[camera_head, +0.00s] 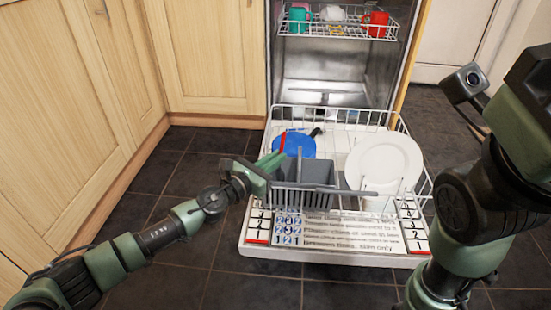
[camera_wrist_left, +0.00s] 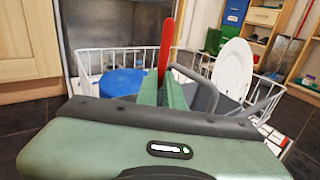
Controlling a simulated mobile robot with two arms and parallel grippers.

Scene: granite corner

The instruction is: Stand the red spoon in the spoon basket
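The red spoon (camera_head: 283,143) stands roughly upright between the green fingertips of my left gripper (camera_head: 271,161). In the left wrist view the spoon (camera_wrist_left: 166,42) rises from between the two closed fingers (camera_wrist_left: 162,92); its lower end is hidden. The grey spoon basket (camera_head: 318,173) with its raised handle is in the lower dishwasher rack, just right of the gripper in the head view. In the left wrist view the basket (camera_wrist_left: 203,98) is right of and beyond the fingers. My right arm is at the right of the head view; its fingers do not show.
The lower rack (camera_head: 290,110) is pulled out on the open dishwasher door (camera_head: 330,245). It holds a blue round dish (camera_head: 295,145) and a white plate (camera_head: 385,160). The upper rack holds a red mug (camera_head: 376,24) and a teal mug (camera_head: 299,20). Cabinets stand at left.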

